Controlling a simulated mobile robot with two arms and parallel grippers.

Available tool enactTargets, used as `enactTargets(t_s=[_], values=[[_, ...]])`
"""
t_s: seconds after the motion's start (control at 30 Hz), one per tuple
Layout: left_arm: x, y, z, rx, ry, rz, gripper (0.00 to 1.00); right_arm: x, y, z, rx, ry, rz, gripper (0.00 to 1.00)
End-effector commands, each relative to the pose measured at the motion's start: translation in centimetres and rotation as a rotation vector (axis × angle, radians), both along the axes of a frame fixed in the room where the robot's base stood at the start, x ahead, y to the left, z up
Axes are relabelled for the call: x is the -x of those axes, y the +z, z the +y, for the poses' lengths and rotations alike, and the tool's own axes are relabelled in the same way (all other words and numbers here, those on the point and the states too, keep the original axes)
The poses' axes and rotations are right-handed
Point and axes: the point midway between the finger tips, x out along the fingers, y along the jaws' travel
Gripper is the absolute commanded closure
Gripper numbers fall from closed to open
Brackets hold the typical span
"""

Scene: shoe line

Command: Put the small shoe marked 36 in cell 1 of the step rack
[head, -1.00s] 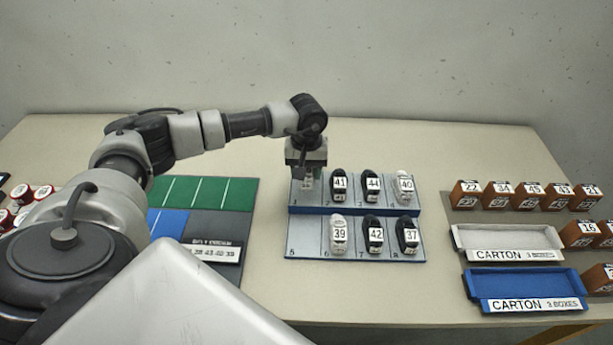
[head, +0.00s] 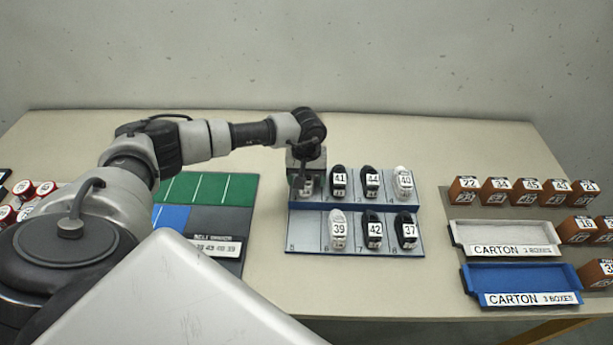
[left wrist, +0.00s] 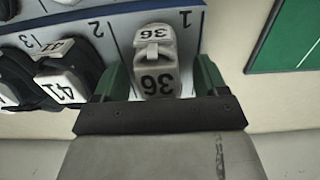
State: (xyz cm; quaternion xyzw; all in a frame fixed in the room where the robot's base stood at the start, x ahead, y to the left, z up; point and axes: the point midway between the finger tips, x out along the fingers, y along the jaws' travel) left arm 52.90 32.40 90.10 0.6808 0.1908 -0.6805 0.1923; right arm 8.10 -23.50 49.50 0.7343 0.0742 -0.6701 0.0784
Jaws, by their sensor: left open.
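The small white shoe marked 36 (left wrist: 157,62) stands in cell 1 of the step rack (left wrist: 187,45), beside the printed 1. In the head view the step rack (head: 305,244) shows cell 1 at the left end of its upper row, mostly covered by my left gripper (head: 307,188). In the left wrist view my left gripper (left wrist: 162,80) is open, with one green finger on each side of the shoe. I cannot tell whether the fingers touch it. My right gripper is not in view.
Upper-row neighbours are shoes 41 (head: 339,180), 44 (head: 371,182) and 40 (head: 403,182). Shoes 39, 42 and 37 stand in the lower row; cell 5 is empty. A green and blue mat (head: 225,190) lies left, cartons (head: 520,275) and brown boxes right.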

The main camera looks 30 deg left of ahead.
Motion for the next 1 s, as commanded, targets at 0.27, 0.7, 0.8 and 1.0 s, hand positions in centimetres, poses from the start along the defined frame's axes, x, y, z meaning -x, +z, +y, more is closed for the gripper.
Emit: enactTargets(t_s=[0.27,0.7,0.8,1.0], values=[[-0.1,0.8,0.0,0.001,0.0,-0.003,0.27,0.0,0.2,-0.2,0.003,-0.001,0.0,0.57],[0.0,9.6,0.0,-0.001,-0.001,-0.004,0.27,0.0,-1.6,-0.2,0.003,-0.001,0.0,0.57],[-0.1,11.0,0.0,-0.002,0.001,-0.003,0.27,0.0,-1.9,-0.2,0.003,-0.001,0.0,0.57],[0.0,12.2,0.0,-0.002,0.001,0.001,0.27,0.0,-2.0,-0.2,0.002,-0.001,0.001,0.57]])
